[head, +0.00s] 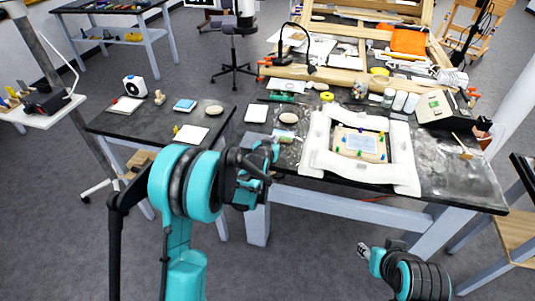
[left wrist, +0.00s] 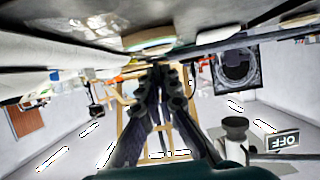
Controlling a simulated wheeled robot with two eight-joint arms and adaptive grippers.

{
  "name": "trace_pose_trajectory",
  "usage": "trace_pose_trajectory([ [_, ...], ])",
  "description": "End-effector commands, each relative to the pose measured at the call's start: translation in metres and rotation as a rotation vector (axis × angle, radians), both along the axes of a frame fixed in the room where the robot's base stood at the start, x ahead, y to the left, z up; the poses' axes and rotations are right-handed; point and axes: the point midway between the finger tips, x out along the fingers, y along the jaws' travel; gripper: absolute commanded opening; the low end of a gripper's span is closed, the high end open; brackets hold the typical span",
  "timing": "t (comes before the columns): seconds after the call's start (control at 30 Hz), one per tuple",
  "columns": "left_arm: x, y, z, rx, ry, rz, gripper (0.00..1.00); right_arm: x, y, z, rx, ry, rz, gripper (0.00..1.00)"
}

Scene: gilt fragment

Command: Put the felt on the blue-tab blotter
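A white square sheet with a small yellow spot (head: 191,134) lies on the left dark table. A blue-and-white block or pad (head: 185,105) lies behind it; I cannot tell if it is the blue-tab blotter. Pale round pieces lie on the left table (head: 214,108) and the main bench (head: 288,118); I cannot tell if either is the felt. My left gripper (head: 262,160) is raised in front of the bench's left end. Its dark fingers (left wrist: 163,85) converge in the left wrist view with nothing seen between them. My right gripper (head: 363,249) is low in front of the bench.
A white padded frame with a fragment (head: 360,144) fills the bench's middle. Another white square (head: 256,113) lies at the bench's left end. A white-and-black device (head: 135,86) stands on the left table. Jars, a lamp and wooden frames crowd the back.

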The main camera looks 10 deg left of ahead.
Motion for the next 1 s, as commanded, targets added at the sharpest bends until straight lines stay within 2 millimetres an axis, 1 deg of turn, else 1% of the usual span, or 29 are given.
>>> trace_pose_trajectory([
  [0.03,-0.001,0.009,-0.007,-0.001,0.0,0.003,0.0,0.0,0.0,-0.005,0.0,0.0,0.0,0.4],
  [0.13,-0.002,0.017,-0.011,-0.001,0.0,0.001,0.0,0.0,0.0,-0.007,0.0,0.0,0.0,0.4],
  [0.27,-0.002,0.019,-0.017,0.0,0.0,-0.001,0.0,0.0,0.0,-0.009,0.0,0.0,0.0,0.4],
  [0.5,-0.002,0.019,-0.052,0.0,0.0,-0.001,0.0,0.0,0.0,-0.027,0.0,0.0,0.0,0.4],
  [0.77,-0.002,0.019,-0.051,0.0,0.0,-0.001,0.0,0.0,0.0,-0.025,0.0,0.0,0.0,0.4],
  [0.87,-0.002,0.019,-0.054,0.0,0.0,-0.001,0.0,0.0,0.0,-0.028,0.0,0.0,0.0,0.4],
  [0.97,-0.002,0.019,-0.054,0.0,0.0,-0.001,0.23,0.0,0.0,-0.028,0.0,0.0,0.0,0.4],
  [1.0,-0.002,0.019,-0.054,0.0,0.0,-0.001,0.26,0.0,0.0,-0.028,0.0,0.0,0.0,0.4],
])
